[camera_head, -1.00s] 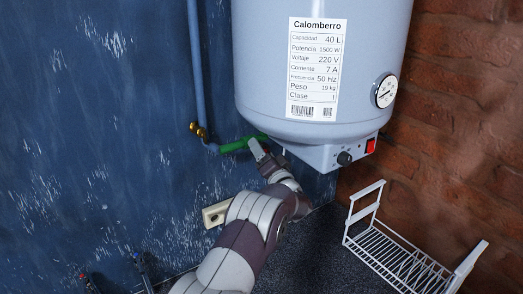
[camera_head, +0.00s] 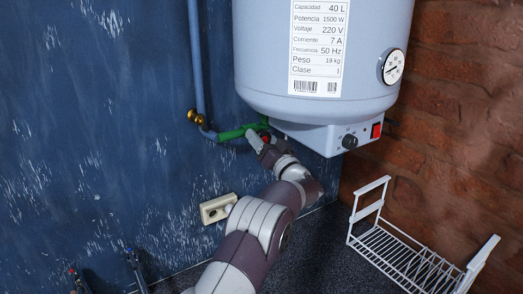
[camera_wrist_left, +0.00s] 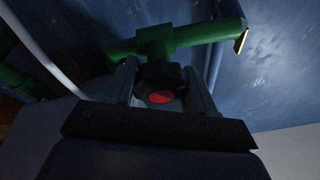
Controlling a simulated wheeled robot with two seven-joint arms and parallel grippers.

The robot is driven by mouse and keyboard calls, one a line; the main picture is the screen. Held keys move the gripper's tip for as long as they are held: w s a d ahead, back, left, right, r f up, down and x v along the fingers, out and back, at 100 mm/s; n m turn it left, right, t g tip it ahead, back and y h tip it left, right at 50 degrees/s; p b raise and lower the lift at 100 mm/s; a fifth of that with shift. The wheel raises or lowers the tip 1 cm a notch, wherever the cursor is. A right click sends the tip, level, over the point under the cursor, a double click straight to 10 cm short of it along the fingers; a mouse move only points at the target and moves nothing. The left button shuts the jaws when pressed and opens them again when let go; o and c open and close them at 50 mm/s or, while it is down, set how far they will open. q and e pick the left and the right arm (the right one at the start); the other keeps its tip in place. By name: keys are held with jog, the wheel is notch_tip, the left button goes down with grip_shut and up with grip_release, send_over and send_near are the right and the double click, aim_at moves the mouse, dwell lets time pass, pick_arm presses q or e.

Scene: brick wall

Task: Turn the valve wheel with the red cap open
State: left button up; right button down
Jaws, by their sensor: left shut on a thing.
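The valve wheel with the red cap (camera_wrist_left: 160,98) is dark around its cap and sits on the green pipe (camera_wrist_left: 172,40) in the left wrist view. My left gripper (camera_wrist_left: 165,90) has one finger on each side of the wheel and is shut on it. In the head view my left gripper (camera_head: 258,139) reaches up to the green pipe (camera_head: 232,134) under the water heater, and a small red spot of the cap (camera_head: 266,138) shows beside it. My right gripper is not in view.
The white water heater (camera_head: 300,105) hangs just above my left gripper, with a control box (camera_head: 328,142) below it. A blue pipe (camera_head: 197,60) runs down the wall. A socket (camera_head: 217,208) and a white wire rack (camera_head: 405,258) are lower down.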

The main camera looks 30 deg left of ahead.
pick_arm(q)
jog(key=shift+f+n+g+b, duration=0.15)
jog(key=shift+n+g+b, duration=0.5)
jog(key=shift+n, duration=0.75)
jog(key=o, duration=1)
jog(key=shift+d, duration=0.1)
jog(key=shift+s, duration=0.1)
jog(key=shift+d+b, duration=0.15)
jog(key=shift+b, duration=0.25)
jog(key=b+v, duration=0.5)
jog(key=v, duration=0.7)
jog(key=shift+d+f+b, duration=0.1)
jog(key=shift+f+b, duration=0.1)
jog(key=shift+b, duration=0.15)
